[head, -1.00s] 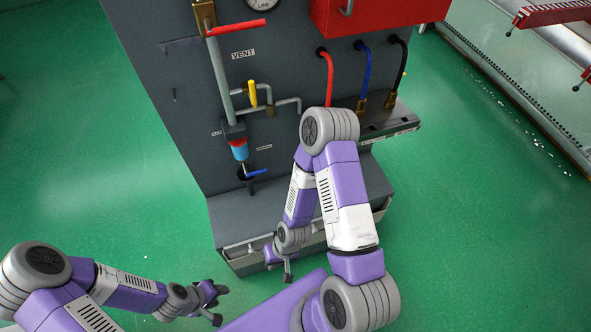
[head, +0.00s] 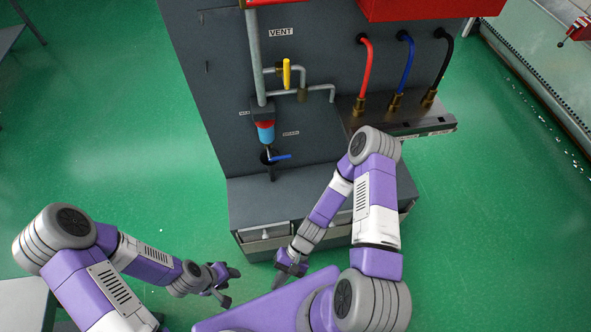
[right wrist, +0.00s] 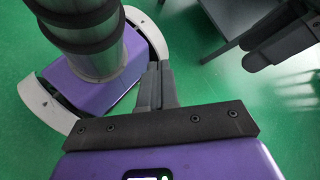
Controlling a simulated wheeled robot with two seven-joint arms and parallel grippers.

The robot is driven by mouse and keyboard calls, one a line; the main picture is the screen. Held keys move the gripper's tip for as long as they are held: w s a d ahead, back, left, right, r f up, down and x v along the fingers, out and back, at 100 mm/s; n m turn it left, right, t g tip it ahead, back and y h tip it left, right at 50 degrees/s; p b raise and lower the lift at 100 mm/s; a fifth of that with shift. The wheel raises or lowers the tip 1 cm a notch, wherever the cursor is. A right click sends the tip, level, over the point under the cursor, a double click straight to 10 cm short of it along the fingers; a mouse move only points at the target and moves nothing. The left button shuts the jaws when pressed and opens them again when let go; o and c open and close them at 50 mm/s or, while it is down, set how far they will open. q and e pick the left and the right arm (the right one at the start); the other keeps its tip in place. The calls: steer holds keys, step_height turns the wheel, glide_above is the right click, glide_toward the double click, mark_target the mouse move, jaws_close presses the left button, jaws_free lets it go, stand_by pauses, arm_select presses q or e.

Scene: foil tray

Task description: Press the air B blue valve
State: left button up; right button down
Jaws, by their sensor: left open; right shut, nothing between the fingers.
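A small valve with a blue lever (head: 281,157) sits low on the grey panel (head: 215,95), below a blue and red filter cup (head: 265,130). A blue hose (head: 407,65) hangs to its right, ending in a brass fitting. I cannot read a label for air B. My left gripper (head: 231,285) is open and empty, below and left of the blue lever. My right gripper (head: 287,272) is shut and empty, in front of the cabinet's lower step, well below the lever. Its closed fingers also show in the right wrist view (right wrist: 160,85). Neither touches the panel.
A yellow lever (head: 287,73) on grey pipes stands above the blue one. Red (head: 366,75) and black (head: 445,65) hoses flank the blue hose above a ledge (head: 400,128). A red box (head: 415,8) is above. Green floor (head: 130,170) is open on the left.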

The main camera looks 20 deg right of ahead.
mark_target(280, 158)
steer(key=w+a+r+m+t+y+b, duration=0.1)
steer(key=w+r+m+t+y+b, duration=0.1)
steer(key=w+m+t+y, duration=0.4)
steer(key=w+a+r+m+t+y+b, duration=0.1)
steer(key=w+m+t+y+b, duration=0.1)
steer(key=w+m+t+y, duration=0.45)
steer(key=w+d+f+m+t+h+b, duration=0.1)
steer(key=w+d+f+m+t+h, duration=0.1)
steer(key=w+d+m+t+h, duration=0.3)
steer(key=w+d+f+m+t+h+b, duration=0.2)
steer(key=w+d+m+t+h, duration=0.3)
steer(key=d+m+t+h, duration=0.6)
steer(key=d+h, duration=0.4)
steer(key=h, duration=0.4)
steer(key=shift+d+f, duration=0.25)
steer(key=shift+d, duration=0.15)
steer(key=shift+t, duration=0.35)
steer(key=s+a+r+b+x, duration=0.1)
steer(key=r+x, duration=0.1)
steer(key=x, duration=1)
steer(key=shift+r+b, duration=0.3)
steer(key=shift+r, duration=0.1)
